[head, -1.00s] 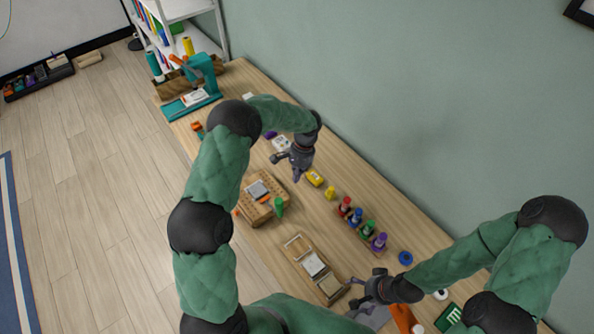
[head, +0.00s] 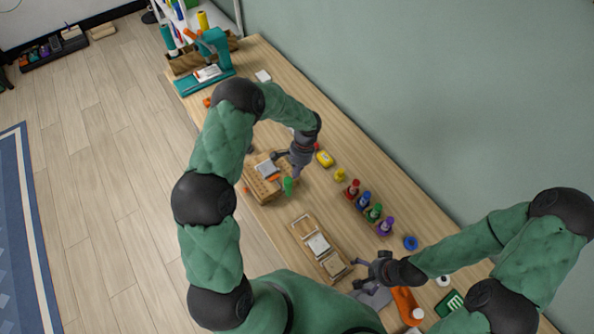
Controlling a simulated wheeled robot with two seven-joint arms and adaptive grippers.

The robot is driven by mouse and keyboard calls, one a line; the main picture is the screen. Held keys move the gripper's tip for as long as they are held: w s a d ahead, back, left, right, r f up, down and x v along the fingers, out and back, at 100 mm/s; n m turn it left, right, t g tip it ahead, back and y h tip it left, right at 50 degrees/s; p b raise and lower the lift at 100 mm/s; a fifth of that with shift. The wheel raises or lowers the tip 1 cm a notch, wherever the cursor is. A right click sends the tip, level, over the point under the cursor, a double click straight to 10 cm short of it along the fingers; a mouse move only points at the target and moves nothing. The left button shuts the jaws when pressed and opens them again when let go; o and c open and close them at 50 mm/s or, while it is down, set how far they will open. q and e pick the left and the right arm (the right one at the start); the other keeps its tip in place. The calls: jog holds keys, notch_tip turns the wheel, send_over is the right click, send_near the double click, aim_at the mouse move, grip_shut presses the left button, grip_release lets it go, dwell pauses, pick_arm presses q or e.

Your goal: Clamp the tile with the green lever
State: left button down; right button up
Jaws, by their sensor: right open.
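A grey tile (head: 266,168) lies on a tan wooden block with holes (head: 262,190) near the table's left edge. The green lever (head: 288,187) stands upright at the block's right front corner, and a small orange part (head: 275,178) shows beside the tile. My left gripper (head: 286,166) is over the block's right side, just right of the tile and above the lever; its fingers look spread, with nothing seen between them. Whether it touches anything, I cannot tell. My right gripper (head: 357,273) is open and empty, right of a wooden frame with a white tile (head: 318,244).
A rack of red, blue, green and purple bottles (head: 370,209) stands right of the block. A teal press (head: 214,55) stands at the far end. An orange tool (head: 405,304) lies near my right gripper.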

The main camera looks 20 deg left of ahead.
pick_arm(q)
jog(key=shift+s+a+r+t, duration=0.15)
jog(key=shift+s+a+t, duration=0.05)
jog(key=shift+s+t, duration=0.1)
